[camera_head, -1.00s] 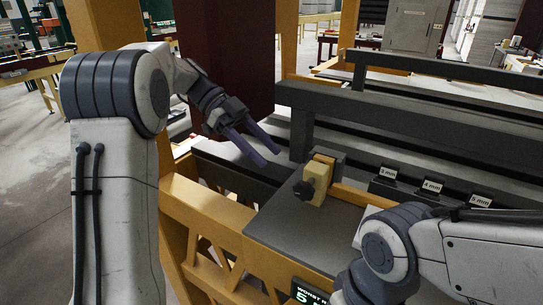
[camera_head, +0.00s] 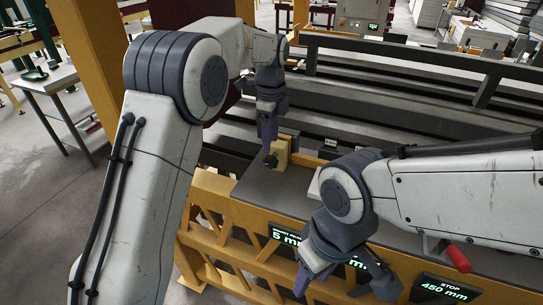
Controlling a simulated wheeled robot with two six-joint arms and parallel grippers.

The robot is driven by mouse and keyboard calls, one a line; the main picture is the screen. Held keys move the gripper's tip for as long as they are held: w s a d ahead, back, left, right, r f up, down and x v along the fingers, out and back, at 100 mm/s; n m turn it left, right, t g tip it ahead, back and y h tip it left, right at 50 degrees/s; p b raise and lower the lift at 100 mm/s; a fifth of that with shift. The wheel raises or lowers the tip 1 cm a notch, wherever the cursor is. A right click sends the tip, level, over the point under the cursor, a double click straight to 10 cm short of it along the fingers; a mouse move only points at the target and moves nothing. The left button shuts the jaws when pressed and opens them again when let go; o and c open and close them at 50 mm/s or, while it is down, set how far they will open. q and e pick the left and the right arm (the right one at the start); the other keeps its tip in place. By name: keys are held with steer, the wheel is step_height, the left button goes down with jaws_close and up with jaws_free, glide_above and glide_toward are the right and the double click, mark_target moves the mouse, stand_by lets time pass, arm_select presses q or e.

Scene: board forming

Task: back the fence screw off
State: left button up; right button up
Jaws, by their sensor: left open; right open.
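The fence screw has a dark knob (camera_head: 270,161) on the front left face of a yellow block (camera_head: 281,152), which stands on the grey machine table (camera_head: 262,190). My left gripper (camera_head: 267,138) points down just above and behind the knob, beside the block; its fingers overlap in this view, and I cannot tell whether they touch the knob. It is open and holds nothing that I can see. My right gripper (camera_head: 345,281) is open and empty, hanging in front of the yellow frame at the lower middle, with its fingers apart.
Displays reading 5 mm (camera_head: 287,237) and STOP 450 mm (camera_head: 446,288) sit on the yellow front frame (camera_head: 222,204). A red handle (camera_head: 459,258) is at the right. A long dark beam (camera_head: 400,50) spans the back. My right forearm hides part of the table.

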mark_target(271, 156)
arm_select(q)
step_height(271, 156, down, 7)
steer(key=shift+f+p, duration=0.1)
steer(key=shift+p, duration=0.65)
jaws_close()
